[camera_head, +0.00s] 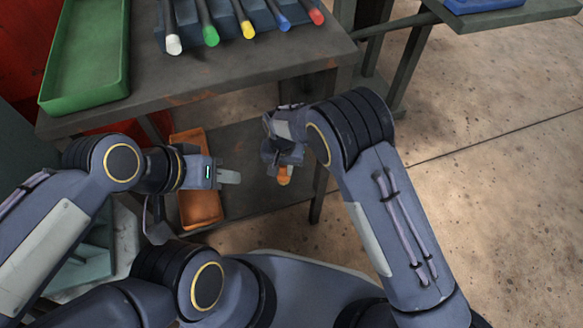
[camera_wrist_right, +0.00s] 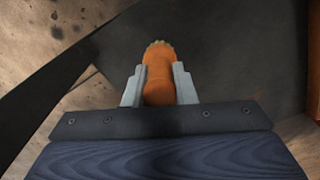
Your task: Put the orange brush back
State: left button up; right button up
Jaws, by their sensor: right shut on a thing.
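The orange brush (camera_wrist_right: 159,77) is between the two fingers of my right gripper (camera_wrist_right: 159,88) in the right wrist view. Its rounded orange body points away from the wrist and has a pale, rough tip. In the head view my right gripper (camera_head: 283,163) is low, at the right end of the bench's lower shelf, with the orange end of the brush (camera_head: 284,178) showing below it. The rest of the brush is hidden. My left gripper (camera_head: 230,177) is apart to the left, beside an orange tray; its finger gap cannot be made out.
A dark rack (camera_head: 262,18) on the bench top holds several tools with white, green, yellow, blue and red ends. A green tray (camera_head: 113,92) lies at the left. The orange tray (camera_head: 201,209) is on the lower shelf (camera_head: 250,140).

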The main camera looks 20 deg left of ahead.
jog(key=shift+w+d+f+b, duration=0.25)
jog(key=shift+w+d+b, duration=0.15)
jog(key=shift+d, duration=0.2)
jog(key=shift+w+d+f+b, duration=0.25)
jog(key=shift+w+d, duration=0.1)
jog(key=shift+d, duration=0.2)
jog(key=shift+f, duration=0.3)
jog(key=shift+a+r, duration=0.1)
jog(key=shift+r, duration=0.05)
grip_shut()
jog(key=o, duration=1)
grip_release()
notch_tip(320, 180, up, 8)
jog(key=p, duration=0.3)
jog(key=shift+f, duration=0.25)
